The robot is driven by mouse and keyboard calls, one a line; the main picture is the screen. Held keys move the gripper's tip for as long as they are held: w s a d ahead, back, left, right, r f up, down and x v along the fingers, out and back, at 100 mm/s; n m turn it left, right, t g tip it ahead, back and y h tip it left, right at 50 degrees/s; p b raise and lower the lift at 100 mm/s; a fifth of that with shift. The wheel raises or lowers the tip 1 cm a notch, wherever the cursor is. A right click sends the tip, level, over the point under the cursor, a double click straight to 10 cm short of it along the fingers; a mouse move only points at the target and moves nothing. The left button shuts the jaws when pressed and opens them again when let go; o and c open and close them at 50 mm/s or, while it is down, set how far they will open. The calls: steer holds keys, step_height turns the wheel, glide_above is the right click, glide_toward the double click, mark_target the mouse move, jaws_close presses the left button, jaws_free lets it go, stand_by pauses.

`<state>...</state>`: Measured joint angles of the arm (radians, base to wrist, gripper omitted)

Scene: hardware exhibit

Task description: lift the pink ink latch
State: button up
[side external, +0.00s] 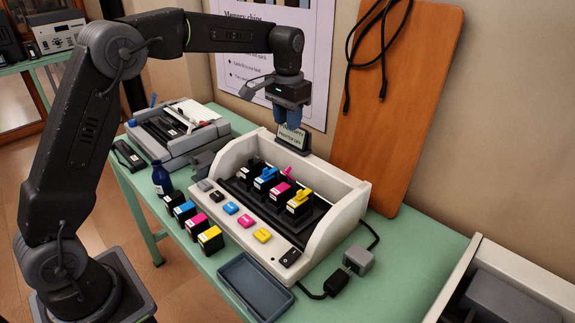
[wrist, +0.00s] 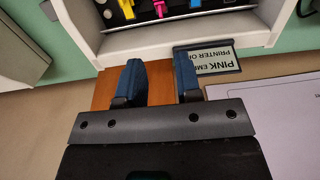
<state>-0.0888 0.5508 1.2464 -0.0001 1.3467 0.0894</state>
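The pink ink latch (side external: 287,172) is a small pink piece on top of the pink cartridge (side external: 283,188). That cartridge sits in the printer's (side external: 335,215) row, between the blue cartridge (side external: 264,181) and the yellow one (side external: 299,204). In the wrist view the pink latch (wrist: 159,8) is at the top edge, partly cut off, beyond the fingertips. My gripper (side external: 287,124) hangs behind and above the printer's back wall, by the small sign. In the wrist view my gripper (wrist: 158,64) has its blue fingers apart, with nothing between them.
A sign (side external: 291,136) reading partly "PINK" and "PRINTER" stands by the back wall. Several spare cartridges (side external: 197,227) stand in front of the printer, near an empty grey tray (side external: 255,283). A blue bottle (side external: 161,178) and another machine (side external: 180,132) are left. A wooden board (side external: 398,100) leans behind.

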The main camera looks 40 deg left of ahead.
mark_target(288, 167)
step_height(288, 167, down, 14)
steer(key=shift+r, duration=0.1)
stand_by(0.4)
steer(key=shift+c, duration=0.2)
jaws_close()
